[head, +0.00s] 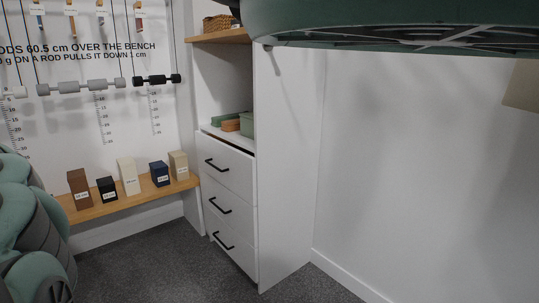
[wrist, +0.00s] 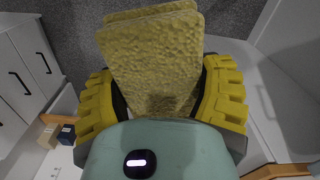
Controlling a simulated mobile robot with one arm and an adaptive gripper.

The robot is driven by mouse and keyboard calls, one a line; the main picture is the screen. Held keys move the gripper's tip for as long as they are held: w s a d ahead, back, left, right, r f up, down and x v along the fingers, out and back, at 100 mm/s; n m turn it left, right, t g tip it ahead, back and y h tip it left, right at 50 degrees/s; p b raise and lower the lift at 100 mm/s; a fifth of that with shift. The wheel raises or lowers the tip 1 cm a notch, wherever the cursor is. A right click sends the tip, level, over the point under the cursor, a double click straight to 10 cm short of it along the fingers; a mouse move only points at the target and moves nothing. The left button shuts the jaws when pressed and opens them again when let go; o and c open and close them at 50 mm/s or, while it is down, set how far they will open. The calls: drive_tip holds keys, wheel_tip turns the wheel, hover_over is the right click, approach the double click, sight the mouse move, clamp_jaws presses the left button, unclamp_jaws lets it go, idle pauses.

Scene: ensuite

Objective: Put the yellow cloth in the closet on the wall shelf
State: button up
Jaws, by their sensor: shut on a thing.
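The yellow cloth (wrist: 155,50) is a folded, textured slab in the wrist view. My gripper (wrist: 160,93) is shut on it, with a yellow ridged finger on each side. The cloth hangs out beyond the fingers above grey carpet. The head view shows neither the cloth nor the fingers. A wooden shelf (head: 222,37) with a wicker basket (head: 218,23) is at the top of the white closet unit (head: 283,170) in the head view. I cannot tell whether this is the wall shelf the task names.
Below that shelf, green and orange items (head: 231,124) lie on top of the drawers (head: 228,208), which are shut. A wooden bench (head: 105,204) at left carries several small boxes. Rods (head: 82,87) hang above it. Grey carpet (head: 165,262) is clear in front.

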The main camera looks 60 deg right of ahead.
wheel_tip(320, 180, up, 75)
drive_tip(key=p, duration=7.3)
drive_tip(key=shift+r, duration=0.15)
